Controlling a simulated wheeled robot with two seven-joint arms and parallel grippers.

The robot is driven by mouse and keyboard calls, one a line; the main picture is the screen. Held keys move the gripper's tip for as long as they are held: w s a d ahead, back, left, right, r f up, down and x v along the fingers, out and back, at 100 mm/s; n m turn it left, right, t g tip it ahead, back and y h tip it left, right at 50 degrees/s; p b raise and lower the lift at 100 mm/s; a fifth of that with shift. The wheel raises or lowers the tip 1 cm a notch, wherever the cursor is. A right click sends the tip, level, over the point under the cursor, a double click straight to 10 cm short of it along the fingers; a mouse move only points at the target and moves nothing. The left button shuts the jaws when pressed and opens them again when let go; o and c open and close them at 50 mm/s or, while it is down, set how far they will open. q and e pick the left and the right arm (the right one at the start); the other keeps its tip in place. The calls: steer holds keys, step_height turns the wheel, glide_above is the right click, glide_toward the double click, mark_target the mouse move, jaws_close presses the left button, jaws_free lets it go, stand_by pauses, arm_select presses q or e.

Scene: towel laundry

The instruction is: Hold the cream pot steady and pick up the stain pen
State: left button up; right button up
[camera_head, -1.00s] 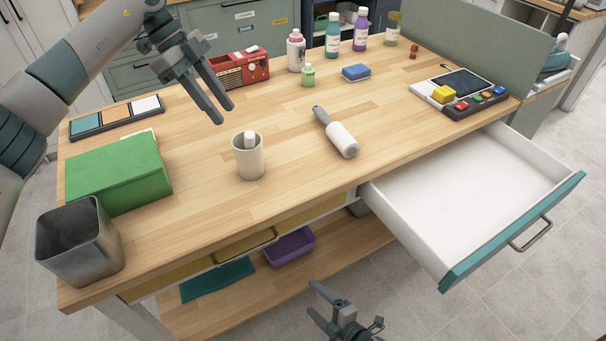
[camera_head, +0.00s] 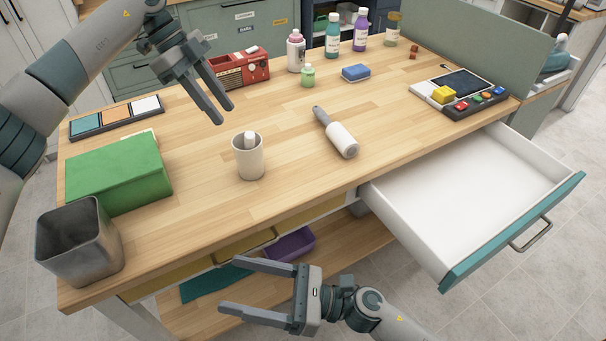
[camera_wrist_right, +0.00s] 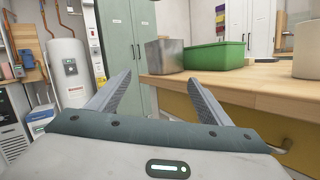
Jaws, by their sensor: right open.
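The cream pot (camera_head: 248,161) stands upright on the wooden table, with the white end of what looks like the stain pen (camera_head: 250,140) showing above its rim. Part of the pot also shows at the right edge of the right wrist view (camera_wrist_right: 307,58). My left gripper (camera_head: 225,112) is open and empty, above the table behind and to the left of the pot. My right gripper (camera_head: 232,285) is open and empty, low in front of the table's front edge. In the right wrist view its fingers (camera_wrist_right: 160,88) are spread with nothing between them.
A green box (camera_head: 118,172) and a metal bin (camera_head: 78,240) stand at the table's left end. A lint roller (camera_head: 336,133) lies right of the pot. An open drawer (camera_head: 470,195) juts out at the front right. The table around the pot is clear.

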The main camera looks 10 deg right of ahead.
mark_target(238, 154)
steer(key=w+d+h, duration=0.1)
steer(key=w+d, duration=0.2)
steer(key=w, duration=0.1)
steer(key=w+d+h, duration=0.1)
steer(key=w+d, duration=0.1)
steer(key=w, duration=0.2)
steer(key=w+d+t, duration=0.1)
steer(key=w+d, duration=0.2)
steer(key=w, duration=0.2)
steer(key=shift+d+r+n+h, duration=0.3)
steer(key=shift+r+n+h, duration=0.1)
steer(key=w+d+t, duration=0.1)
steer(key=w+d, duration=0.1)
steer(key=w, duration=0.1)
steer(key=w+d+r+m+t+h, duration=0.1)
steer(key=w+d, duration=0.2)
steer(key=w+d+r+m+h, duration=0.1)
steer(key=w+d, duration=0.1)
steer(key=w, duration=0.1)
steer(key=shift+w+d+r+t, duration=0.1)
steer(key=shift+d+r+t, duration=0.05)
steer(key=shift+t, duration=0.25)
steer(key=x, duration=1.7)
steer(key=shift+w+a, duration=0.1)
steer(key=shift+a, duration=0.1)
steer(key=shift+c, duration=0.6)
